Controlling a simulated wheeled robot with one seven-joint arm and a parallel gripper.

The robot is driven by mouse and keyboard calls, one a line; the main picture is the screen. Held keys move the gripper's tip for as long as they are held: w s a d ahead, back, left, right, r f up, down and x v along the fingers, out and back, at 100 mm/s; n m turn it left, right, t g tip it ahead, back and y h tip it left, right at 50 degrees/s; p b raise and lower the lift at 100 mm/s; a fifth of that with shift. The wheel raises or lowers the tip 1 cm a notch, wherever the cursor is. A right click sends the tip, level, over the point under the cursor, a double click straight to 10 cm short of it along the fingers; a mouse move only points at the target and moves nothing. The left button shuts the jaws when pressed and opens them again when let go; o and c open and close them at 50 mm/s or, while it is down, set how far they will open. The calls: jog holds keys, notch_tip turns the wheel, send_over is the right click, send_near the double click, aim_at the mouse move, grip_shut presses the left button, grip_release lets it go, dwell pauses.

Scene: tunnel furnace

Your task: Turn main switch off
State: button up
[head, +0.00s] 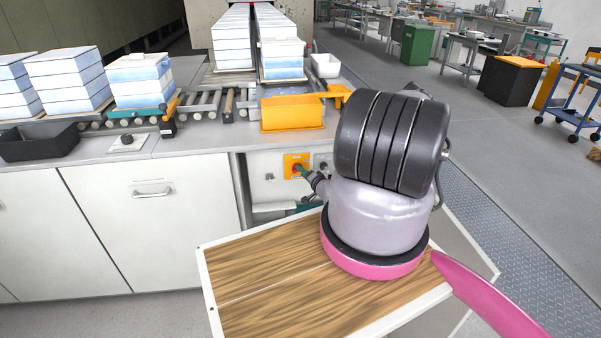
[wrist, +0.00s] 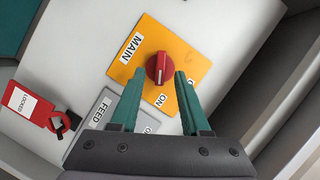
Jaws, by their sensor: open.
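The main switch is a red rotary knob (wrist: 160,68) on a yellow plate (wrist: 188,55) lettered MAIN and ON. Its white mark points toward the ON lettering in the wrist view. Part of the plate's other lettering is hidden by a finger. My gripper (wrist: 160,76) is open, with one green finger on each side of the knob; whether the fingers touch it I cannot tell. In the head view the yellow plate (head: 291,161) is on the cabinet front, and my gripper (head: 300,170) is right at it, covering part of it.
A grey FEED plate (wrist: 105,115) lies beside the main plate, partly behind my gripper. A red LOCKED tag (wrist: 28,106) hangs nearby. A roller conveyor (head: 200,108) with white-blue stacks (head: 140,80) and an orange box (head: 292,113) are above the cabinet (head: 150,220).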

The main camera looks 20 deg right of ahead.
jog(key=shift+x, duration=0.95)
grip_shut()
jog(key=shift+n, duration=0.3)
jog(key=n+g+h, duration=0.1)
jog(key=n, duration=0.1)
jog(key=n+g+h, duration=0.1)
jog(key=n+h, duration=0.1)
jog(key=n, duration=0.1)
jog(key=n+h, duration=0.2)
jog(key=shift+w+a+r+n+g, duration=0.1)
jog(key=shift+a+r+n+g, duration=0.2)
jog(key=shift+a+g, duration=0.1)
